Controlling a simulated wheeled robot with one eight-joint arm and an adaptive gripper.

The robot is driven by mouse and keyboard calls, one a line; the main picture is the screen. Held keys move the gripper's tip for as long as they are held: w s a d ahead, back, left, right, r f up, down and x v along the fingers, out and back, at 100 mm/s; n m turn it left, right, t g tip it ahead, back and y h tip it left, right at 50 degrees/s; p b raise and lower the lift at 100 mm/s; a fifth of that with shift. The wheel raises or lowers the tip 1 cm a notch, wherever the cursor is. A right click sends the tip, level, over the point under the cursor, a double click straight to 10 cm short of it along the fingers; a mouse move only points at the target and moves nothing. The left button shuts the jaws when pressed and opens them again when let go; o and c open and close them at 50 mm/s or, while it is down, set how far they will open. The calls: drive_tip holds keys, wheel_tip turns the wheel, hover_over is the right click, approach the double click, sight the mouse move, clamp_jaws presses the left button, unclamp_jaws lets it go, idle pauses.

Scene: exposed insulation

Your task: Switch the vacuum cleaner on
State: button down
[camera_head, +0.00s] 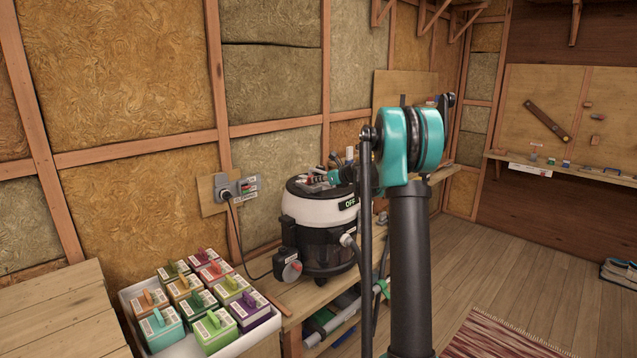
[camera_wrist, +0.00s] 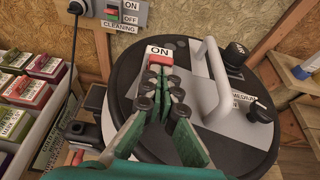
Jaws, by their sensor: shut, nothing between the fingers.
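The vacuum cleaner (camera_head: 318,212) stands on the low wooden bench, black and white with a dark top. A display (camera_head: 350,203) on its side reads OFF. In the wrist view the vacuum's round black lid (camera_wrist: 240,150) fills the middle. A red switch (camera_wrist: 160,60) sits on it below a white ON label (camera_wrist: 158,50). My gripper (camera_wrist: 168,82) is shut and empty, its fingertips close below the red switch in the picture. I cannot tell whether they touch it. In the head view my arm hides part of the vacuum's right side.
A grey carry handle (camera_wrist: 215,80) rises right of the switch, with a black knob (camera_wrist: 260,112) beyond. A wall socket (camera_head: 228,188) holds the cable; its panel (camera_wrist: 127,12) reads ON, OFF, CLEANING. A white tray (camera_head: 262,323) of coloured boxes stands at left.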

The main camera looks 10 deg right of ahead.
sight(312, 176)
drive_tip(key=shift+w+a+r+g+h, duration=0.15)
drive_tip(key=shift+r+g+h, duration=0.15)
drive_tip(key=shift+g+h, duration=0.25)
idle(0.4)
drive_tip(key=shift+w+a+r+g+h, duration=0.2)
drive_tip(key=shift+r+g+h, duration=0.1)
drive_tip(key=shift+g, duration=0.25)
drive_tip(key=g+h, duration=0.1)
drive_tip(key=w+r+g+h, duration=0.1)
drive_tip(key=shift+w+a+g, duration=0.1)
drive_tip(key=shift+a+g, duration=0.2)
drive_tip(key=shift+a, duration=0.05)
drive_tip(key=shift+w+a+r, duration=0.25)
drive_tip(key=shift+w+a, duration=0.05)
drive_tip(key=shift+w, duration=0.1)
drive_tip(key=shift+r, duration=0.1)
drive_tip(key=shift+r, duration=0.7)
